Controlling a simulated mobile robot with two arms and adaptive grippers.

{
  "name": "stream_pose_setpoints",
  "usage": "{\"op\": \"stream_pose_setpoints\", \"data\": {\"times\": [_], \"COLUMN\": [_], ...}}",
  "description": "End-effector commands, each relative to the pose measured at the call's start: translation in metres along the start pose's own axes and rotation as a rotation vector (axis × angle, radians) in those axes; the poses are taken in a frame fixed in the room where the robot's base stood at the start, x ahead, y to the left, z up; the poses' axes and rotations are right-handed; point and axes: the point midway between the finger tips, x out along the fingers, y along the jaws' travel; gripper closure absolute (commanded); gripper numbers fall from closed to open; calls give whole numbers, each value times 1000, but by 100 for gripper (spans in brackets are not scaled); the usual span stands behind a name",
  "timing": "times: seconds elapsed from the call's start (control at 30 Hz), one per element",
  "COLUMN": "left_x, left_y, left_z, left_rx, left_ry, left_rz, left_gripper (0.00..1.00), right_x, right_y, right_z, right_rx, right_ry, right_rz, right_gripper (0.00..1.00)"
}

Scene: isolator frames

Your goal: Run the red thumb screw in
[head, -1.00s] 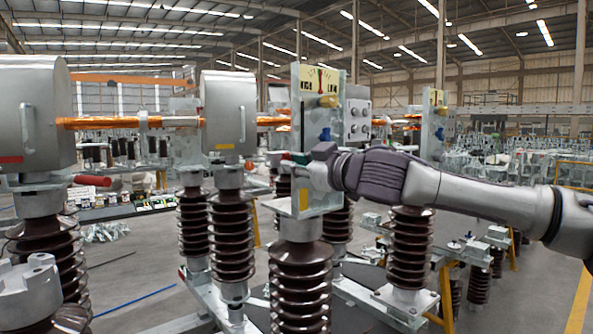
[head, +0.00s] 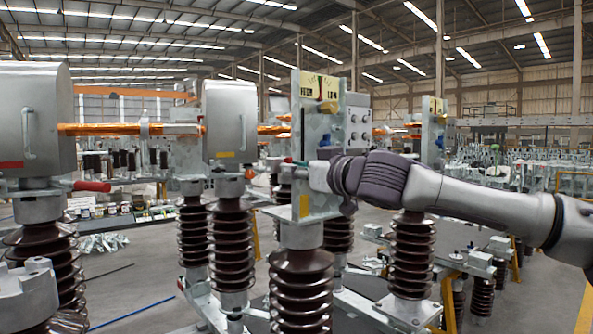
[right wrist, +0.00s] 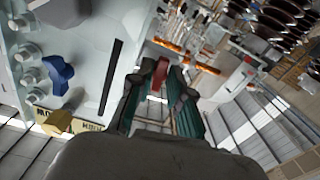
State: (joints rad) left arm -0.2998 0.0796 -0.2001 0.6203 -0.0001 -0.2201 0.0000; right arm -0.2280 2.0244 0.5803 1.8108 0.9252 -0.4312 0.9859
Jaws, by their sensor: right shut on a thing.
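The red thumb screw (right wrist: 159,76) shows in the right wrist view as a small red piece between the teal fingers of my right gripper (right wrist: 157,82). The gripper is shut on it. In the head view my right gripper (head: 298,169) reaches in from the right, beside the front steel box. Its fingertips and the screw are small and mostly hidden there. The box's steel plate (head: 311,131) carries a yellow scale label (head: 319,87), a brass knob (head: 328,106) and a blue knob (head: 325,134). The blue knob also shows in the right wrist view (right wrist: 59,75). My left gripper is not in view.
The box stands on a brown ribbed insulator (head: 301,290). A separate red handle (head: 92,186) sticks out there. A second similar steel unit (head: 432,135) stands behind my right arm.

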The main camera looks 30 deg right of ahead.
Motion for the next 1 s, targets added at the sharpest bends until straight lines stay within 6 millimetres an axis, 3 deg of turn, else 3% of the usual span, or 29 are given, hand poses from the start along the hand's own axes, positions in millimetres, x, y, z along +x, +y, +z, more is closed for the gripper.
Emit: {"op": "stream_pose_setpoints", "data": {"times": [0.13,0.17,0.3,0.67,1.0], "left_x": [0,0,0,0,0], "left_y": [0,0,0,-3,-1], "left_z": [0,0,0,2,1], "left_rx": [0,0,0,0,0], "left_ry": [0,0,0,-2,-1], "left_rz": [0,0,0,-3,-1], "left_gripper": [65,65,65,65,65], "right_x": [0,0,0,-3,-51], "right_y": [0,0,0,0,1], "right_z": [2,2,2,0,-2], "right_rx": [0,-1,-1,-1,4], "right_ry": [-5,-5,-4,1,6], "right_rz": [0,0,0,1,1], "right_gripper": [100,78,57,57,57]}}
